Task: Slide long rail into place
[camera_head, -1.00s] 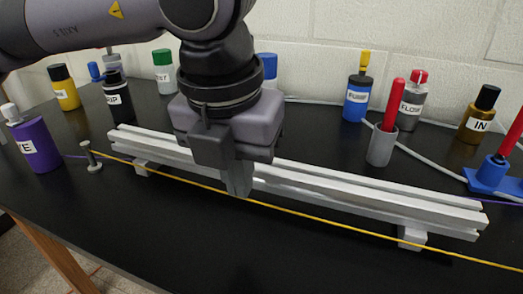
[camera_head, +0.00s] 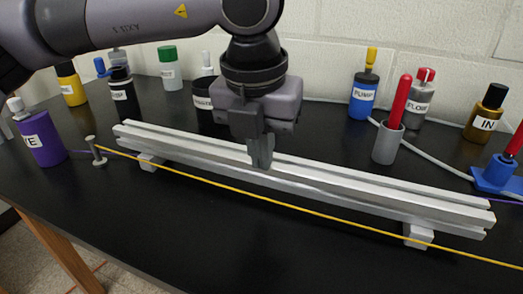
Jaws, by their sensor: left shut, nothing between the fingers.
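The long rail (camera_head: 370,192) is a silver aluminium extrusion with slots along its length. It lies across the black table on small grey blocks, one near its left end (camera_head: 152,162) and one near its right end (camera_head: 418,236). My left gripper (camera_head: 262,166) is shut and empty, pointing down at the middle of the rail. Its fingertips overlap the rail in the picture; I cannot tell whether they touch it. The gripper hides a small part of the rail. My right gripper is not in view.
A yellow cord (camera_head: 310,211) runs along the rail's front from a metal post (camera_head: 96,152). A purple bottle (camera_head: 40,138) stands at left. Several labelled bottles line the back. A grey cup with a red handle (camera_head: 388,143) stands behind the rail. The table front is clear.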

